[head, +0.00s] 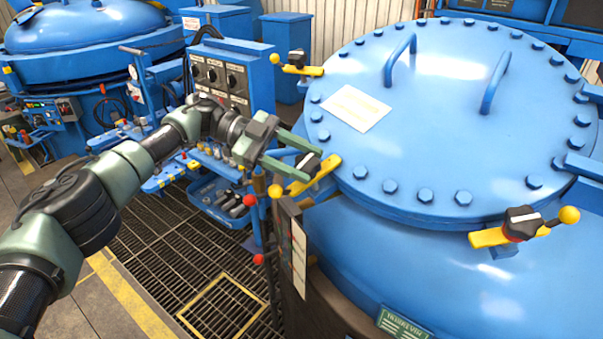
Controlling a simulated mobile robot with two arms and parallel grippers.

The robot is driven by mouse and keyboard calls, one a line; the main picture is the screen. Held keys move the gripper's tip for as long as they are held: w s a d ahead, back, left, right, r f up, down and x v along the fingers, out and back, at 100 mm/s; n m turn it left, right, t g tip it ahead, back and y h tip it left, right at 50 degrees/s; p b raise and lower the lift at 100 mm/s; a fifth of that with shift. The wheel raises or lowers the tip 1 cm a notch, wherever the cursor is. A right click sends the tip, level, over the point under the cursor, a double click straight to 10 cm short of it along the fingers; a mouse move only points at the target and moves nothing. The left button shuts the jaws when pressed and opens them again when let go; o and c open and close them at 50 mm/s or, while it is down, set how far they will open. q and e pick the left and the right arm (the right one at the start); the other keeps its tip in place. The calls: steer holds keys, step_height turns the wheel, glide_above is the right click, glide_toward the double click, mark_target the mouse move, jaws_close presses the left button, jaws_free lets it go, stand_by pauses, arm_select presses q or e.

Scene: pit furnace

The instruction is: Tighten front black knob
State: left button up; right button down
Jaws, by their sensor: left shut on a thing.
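A black knob (307,163) sits on a yellow clamp (322,174) at the left front rim of the big blue round lid (445,110). My left gripper (313,166) reaches in from the left, its green fingers on either side of this knob and shut on it. The fingers hide part of the knob. A second black knob (523,222) with a yellow ball handle sits on a clamp at the right front rim, untouched. A third black knob (297,58) sits on a clamp at the far left rim. My right gripper is not in view.
Two blue handles (400,58) and several bolts stand up from the lid. A blue control box (222,75) with dark dials stands behind my left arm. Red balls (250,200) and a dark panel (294,250) lie just below the gripper. Floor grating (180,255) is open at lower left.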

arm_select(q)
steer(key=shift+d+f+m+g+y+b, duration=0.15)
steer(key=shift+m+g+y+b, duration=0.25)
steer(key=shift+m+g+b, duration=0.25)
steer(key=o, duration=1.4)
steer(key=shift+r, duration=0.2)
